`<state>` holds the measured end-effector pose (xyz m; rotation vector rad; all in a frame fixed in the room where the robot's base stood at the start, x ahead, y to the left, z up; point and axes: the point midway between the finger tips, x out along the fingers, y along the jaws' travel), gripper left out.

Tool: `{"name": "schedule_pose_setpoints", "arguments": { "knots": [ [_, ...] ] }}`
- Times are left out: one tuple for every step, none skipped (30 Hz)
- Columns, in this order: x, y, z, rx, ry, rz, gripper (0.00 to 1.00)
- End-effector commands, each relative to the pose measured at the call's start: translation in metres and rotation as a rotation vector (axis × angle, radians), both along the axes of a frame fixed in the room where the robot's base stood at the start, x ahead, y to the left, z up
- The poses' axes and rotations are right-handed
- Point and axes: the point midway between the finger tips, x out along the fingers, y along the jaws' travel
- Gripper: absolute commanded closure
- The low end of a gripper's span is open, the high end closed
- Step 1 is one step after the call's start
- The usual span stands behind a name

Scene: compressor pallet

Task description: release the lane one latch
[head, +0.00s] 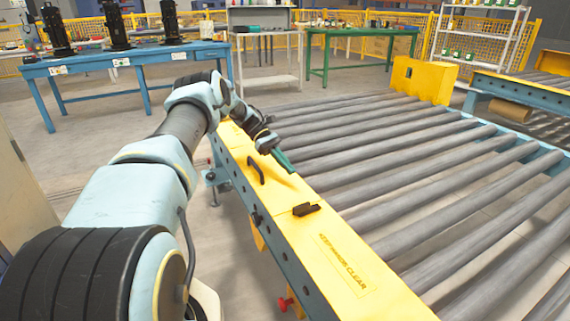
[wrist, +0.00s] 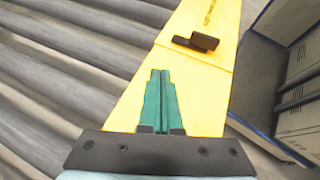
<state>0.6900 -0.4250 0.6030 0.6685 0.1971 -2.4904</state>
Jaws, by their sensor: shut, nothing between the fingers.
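A small dark latch-like block (head: 306,209) sits on top of the yellow side rail (head: 345,265) of the roller conveyor. It also shows in the wrist view (wrist: 196,42), ahead of and right of my fingertips. No lane label is readable, so I cannot tell for certain that it is the lane one latch. My gripper (head: 289,168) has teal fingers shut together, with nothing between them. It is over the rail, farther back than the dark block and apart from it. In the wrist view my gripper (wrist: 160,73) points along the yellow rail (wrist: 125,112).
A black arched handle (head: 257,171) stands on the rail between my arm and the dark block. Grey rollers (head: 400,180) fill the right side. A red knob (head: 283,303) is low on the rail's outer side. A blue table (head: 130,58) stands at the back left.

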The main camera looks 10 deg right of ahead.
Motion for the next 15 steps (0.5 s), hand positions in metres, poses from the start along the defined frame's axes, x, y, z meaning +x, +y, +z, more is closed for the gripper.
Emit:
{"name": "schedule_pose_setpoints", "arguments": {
  "knots": [
    [0.0043, 0.0006, 0.0006, 0.000, 0.000, 0.001, 1.00],
    [0.0063, 0.0011, 0.0019, -0.001, -0.001, 0.000, 1.00],
    [0.0083, 0.0018, 0.0035, -0.001, 0.000, -0.001, 1.00],
    [0.0099, 0.0022, 0.0046, -0.001, 0.000, -0.001, 1.00],
    [0.0110, 0.0026, 0.0056, -0.001, 0.000, -0.001, 1.00],
    [0.0123, 0.0031, 0.0068, -0.001, 0.000, -0.001, 1.00],
    [0.0131, 0.0034, 0.0076, -0.001, 0.001, 0.000, 1.00],
    [0.0135, 0.0036, 0.0082, 0.000, 0.001, -0.001, 1.00],
    [0.0138, 0.0037, 0.0086, 0.000, 0.001, -0.001, 1.00],
    [0.0140, 0.0038, 0.0088, 0.001, 0.002, 0.000, 1.00],
    [0.0142, 0.0038, 0.0090, 0.001, 0.002, 0.000, 1.00],
    [0.0142, 0.0039, 0.0091, 0.001, 0.002, 0.000, 1.00],
    [0.0142, 0.0039, 0.0091, 0.001, 0.002, 0.000, 1.00],
    [0.0141, 0.0038, 0.0091, 0.001, 0.002, 0.000, 1.00],
    [0.0141, 0.0038, 0.0091, 0.001, 0.002, 0.000, 1.00]
  ]
}}
